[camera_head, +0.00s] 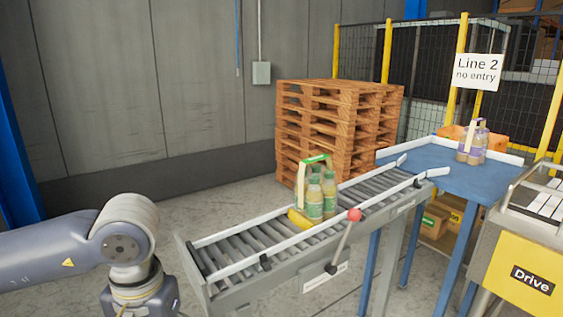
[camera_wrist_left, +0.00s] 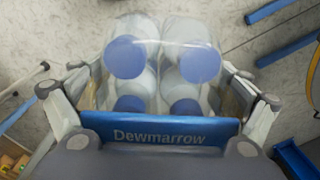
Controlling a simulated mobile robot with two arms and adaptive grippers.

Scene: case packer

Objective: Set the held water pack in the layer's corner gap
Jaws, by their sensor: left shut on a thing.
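The water pack (camera_wrist_left: 160,60) fills the middle of the left wrist view. It is several clear bottles with blue caps under clear film, with a blue band reading "Dewmarrow" (camera_wrist_left: 160,132) on the near side. My left gripper (camera_wrist_left: 157,78) is shut on this pack, with a finger on its left and right sides. Grey concrete floor shows around the pack. In the head view my left arm comes in at the lower left, and its gripper and the pack are outside the picture. The layer and its corner gap are not in view. My right gripper is not in view.
A roller conveyor (camera_head: 245,268) with white side rails holds a green-handled bottle pack (camera_head: 314,195). A blue table (camera_head: 425,160) behind it carries a purple-labelled pack (camera_head: 472,145). A pallet stack (camera_head: 335,125) stands by the wall. A yellow "Drive" cabinet (camera_head: 520,270) is at right.

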